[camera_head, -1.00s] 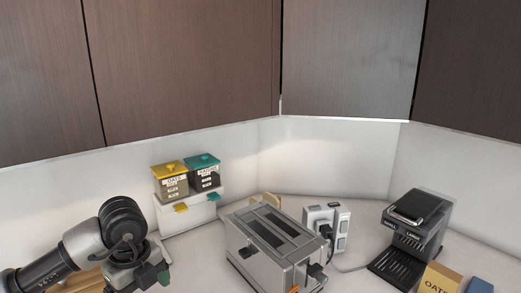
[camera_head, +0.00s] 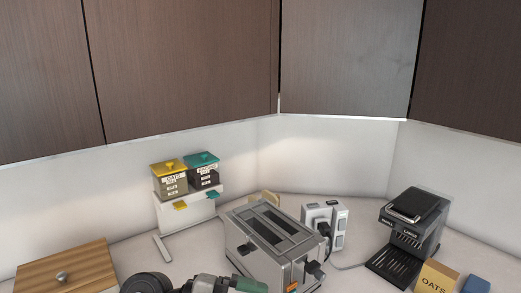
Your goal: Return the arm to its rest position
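My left arm shows only at the bottom edge of the head view, left of centre, as a dark round joint and a grey wrist. My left gripper (camera_head: 240,284) has a dark green fingertip and is cut off by the bottom edge, so its opening is hidden. It appears in front of the toaster's lower left side in the picture; I cannot tell how far apart they are. I see nothing held in it. My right gripper is not in view.
A silver toaster (camera_head: 240,249) stands at centre. A wooden box with a knob (camera_head: 65,262) is at left. A white rack (camera_head: 183,215) holds two canisters. A socket block (camera_head: 341,220), coffee machine (camera_head: 424,232) and oats box (camera_head: 436,278) stand right. Cabinets (camera_head: 180,70) hang above.

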